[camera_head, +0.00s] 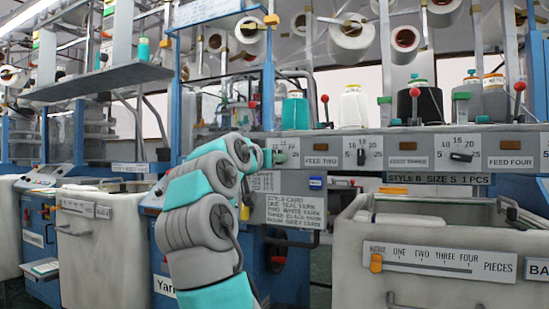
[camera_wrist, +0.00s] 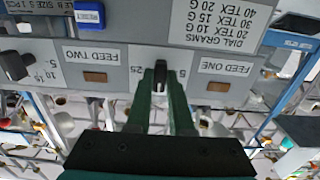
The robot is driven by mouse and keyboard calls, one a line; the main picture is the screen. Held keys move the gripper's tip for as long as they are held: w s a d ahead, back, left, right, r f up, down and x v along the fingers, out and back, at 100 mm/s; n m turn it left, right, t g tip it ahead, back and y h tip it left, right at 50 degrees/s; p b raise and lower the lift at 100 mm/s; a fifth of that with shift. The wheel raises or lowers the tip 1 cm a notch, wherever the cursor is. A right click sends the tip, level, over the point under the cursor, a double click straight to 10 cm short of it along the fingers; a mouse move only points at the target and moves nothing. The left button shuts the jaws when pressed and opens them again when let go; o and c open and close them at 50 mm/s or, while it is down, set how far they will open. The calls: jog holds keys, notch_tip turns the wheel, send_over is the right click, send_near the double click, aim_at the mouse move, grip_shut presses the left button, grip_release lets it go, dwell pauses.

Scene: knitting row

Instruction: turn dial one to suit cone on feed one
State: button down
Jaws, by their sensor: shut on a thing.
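Dial one's black knob (camera_wrist: 160,72) sits on the grey rail between my gripper's green fingers (camera_wrist: 160,90) in the upside-down wrist view. The fingers are shut on it. Numbers 5 and 25 show at its sides; which mark it points to I cannot tell. The FEED ONE label (camera_wrist: 224,68) is beside it. In the head view, dial one's white plate (camera_head: 288,146) is partly covered by my gripper (camera_head: 266,158). A teal cone (camera_head: 295,112) stands above it on the rail. Its tex marking is not readable.
A dial grams card (camera_wrist: 205,18) lists 20 TEX 10 G, 30 TEX 15 G and 40 TEX 20 G. Dial two (camera_head: 362,153) and a white cone (camera_head: 354,107) are to the right. A style card (camera_head: 290,200) hangs below. A bin (camera_head: 440,285) stands front right.

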jog(key=c, duration=0.8)
grip_release()
jog(key=b+v, duration=0.1)
jog(key=v, duration=0.6)
jog(key=shift+s+b, duration=0.35)
jog(key=shift+a, duration=0.1)
